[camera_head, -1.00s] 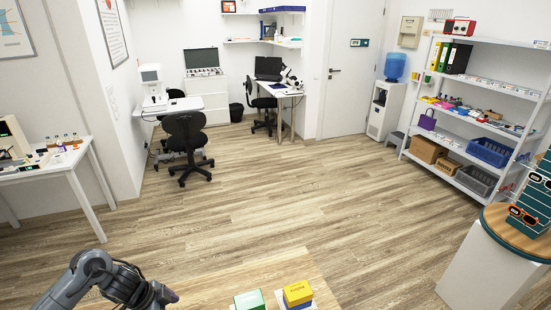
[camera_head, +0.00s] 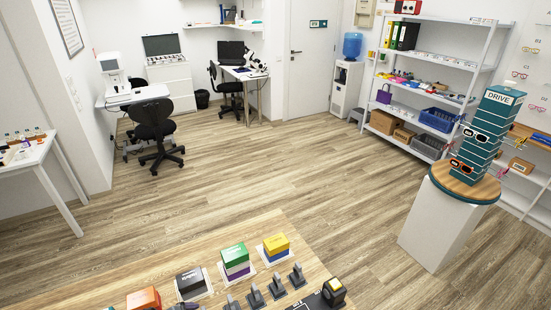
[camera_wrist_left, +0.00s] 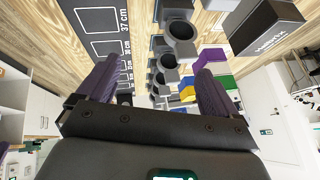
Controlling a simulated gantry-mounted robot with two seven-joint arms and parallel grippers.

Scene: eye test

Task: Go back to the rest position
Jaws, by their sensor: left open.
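My left gripper (camera_wrist_left: 157,92) shows in the left wrist view with its two dark purple fingers wide apart. Nothing is between the fingertips that I can see as held. Beyond the fingers are a row of grey ring-topped holders (camera_wrist_left: 182,31) and a black mat (camera_wrist_left: 82,18) with printed squares marked in cm. My right gripper is in neither current view.
On the wooden table (camera_head: 130,270) stand an orange box (camera_head: 145,298), a black box (camera_head: 192,282), a green-topped stack (camera_head: 235,260) and a yellow-topped stack (camera_head: 276,246). An eyewear display (camera_head: 478,135) stands on a round-topped pedestal at right. The floor between is clear.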

